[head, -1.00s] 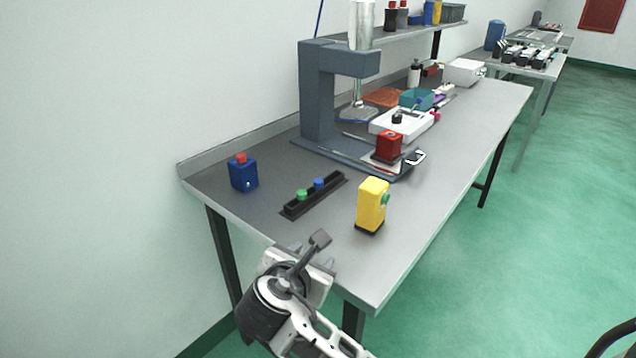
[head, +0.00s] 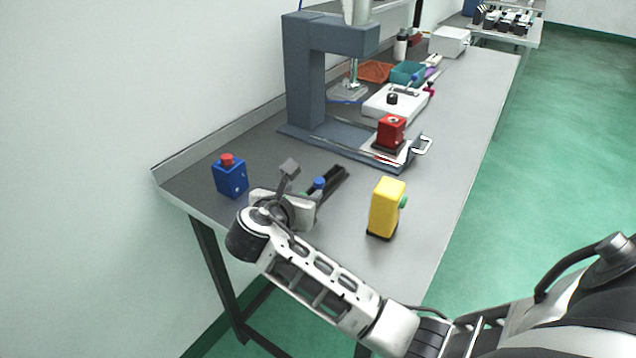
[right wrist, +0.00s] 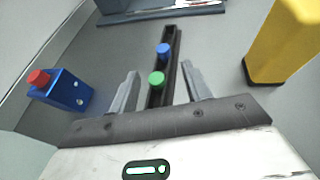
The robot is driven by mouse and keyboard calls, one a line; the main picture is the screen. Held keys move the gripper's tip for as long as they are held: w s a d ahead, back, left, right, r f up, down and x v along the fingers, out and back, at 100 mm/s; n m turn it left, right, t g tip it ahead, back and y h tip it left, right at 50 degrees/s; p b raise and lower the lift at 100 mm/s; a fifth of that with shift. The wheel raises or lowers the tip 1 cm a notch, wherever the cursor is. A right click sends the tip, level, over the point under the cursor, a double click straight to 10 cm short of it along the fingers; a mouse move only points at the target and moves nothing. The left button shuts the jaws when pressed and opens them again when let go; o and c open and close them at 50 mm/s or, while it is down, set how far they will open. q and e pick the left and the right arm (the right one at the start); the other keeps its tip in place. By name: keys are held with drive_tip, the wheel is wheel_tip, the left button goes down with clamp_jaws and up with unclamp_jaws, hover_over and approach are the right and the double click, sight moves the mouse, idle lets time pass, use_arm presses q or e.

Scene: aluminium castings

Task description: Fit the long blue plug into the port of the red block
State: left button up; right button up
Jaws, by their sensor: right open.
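The blue plug (head: 319,183) stands in the dark rack (head: 338,172) on the bench, beyond a green plug; its length is hidden in the rack. In the right wrist view the blue plug (right wrist: 163,50) lies ahead of the fingertips. The red block (head: 391,130) stands on the press base at the middle of the bench; I cannot make out its port clearly. My right gripper (head: 290,207) is over the near end of the rack. In the right wrist view the right gripper (right wrist: 160,74) is open, its fingers either side of the rack, with the green plug (right wrist: 156,80) between them. My left gripper is not in view.
A blue block with a red plug (head: 231,176) stands left of the rack, a yellow block with a green plug (head: 386,208) right of it. The grey press (head: 305,80) rises behind.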

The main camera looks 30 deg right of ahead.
sight(318, 181)
drive_tip(key=x, duration=0.3)
drive_tip(key=shift+w+d+f, duration=0.1)
drive_tip(key=shift+s+x, duration=0.2)
drive_tip(key=shift+x, duration=2.5)
drive_tip(key=shift+d, duration=0.1)
clamp_jaws()
